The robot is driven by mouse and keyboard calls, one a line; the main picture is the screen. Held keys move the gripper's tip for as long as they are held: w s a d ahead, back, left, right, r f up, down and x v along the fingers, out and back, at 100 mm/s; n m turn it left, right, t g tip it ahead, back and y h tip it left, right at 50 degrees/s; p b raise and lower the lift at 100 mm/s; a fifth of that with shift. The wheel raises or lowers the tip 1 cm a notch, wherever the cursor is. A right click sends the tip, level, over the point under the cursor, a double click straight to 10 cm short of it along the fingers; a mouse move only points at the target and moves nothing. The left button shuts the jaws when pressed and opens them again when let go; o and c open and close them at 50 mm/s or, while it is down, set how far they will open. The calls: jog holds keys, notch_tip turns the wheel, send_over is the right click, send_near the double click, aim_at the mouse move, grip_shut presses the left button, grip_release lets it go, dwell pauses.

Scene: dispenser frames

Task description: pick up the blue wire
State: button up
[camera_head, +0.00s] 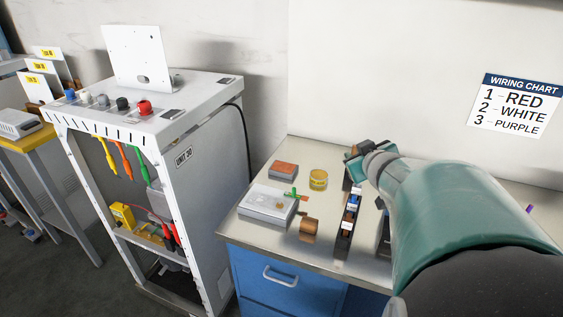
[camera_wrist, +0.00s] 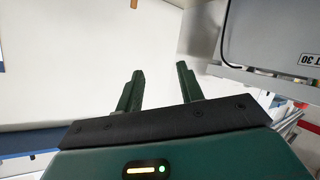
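I cannot make out a blue wire in either view. Yellow (camera_head: 107,152), orange (camera_head: 123,160) and green (camera_head: 140,166) wires hang under the top front edge of the white unit (camera_head: 200,185) marked UNIT 30. My gripper (camera_head: 366,151) is above the back of the workbench, near the wall, partly hidden by my own arm. In the wrist view my gripper (camera_wrist: 158,76) has its two fingers apart with nothing between them. The wrist view faces the pale wall, with part of the white unit (camera_wrist: 275,35) at the upper right.
The workbench (camera_head: 260,228) holds a grey box (camera_head: 267,205), a yellow tin (camera_head: 318,180), a copper-coloured roll (camera_head: 309,229) and a dark strip of parts (camera_head: 347,222). A wiring chart (camera_head: 515,104) is on the wall. My arm hides the bench's right part.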

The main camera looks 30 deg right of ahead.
jog(key=s+d+f+n+y, duration=0.1)
jog(key=s+d+f+y, duration=0.25)
jog(key=s+f, duration=0.2)
jog(key=y, duration=0.3)
send_near(355, 196)
jog(key=shift+y, duration=0.25)
jog(key=shift+x, duration=5.2)
jog(key=shift+s+d+f, duration=0.1)
jog(key=shift+d+f, duration=0.05)
jog(key=shift+d, duration=0.05)
grip_shut()
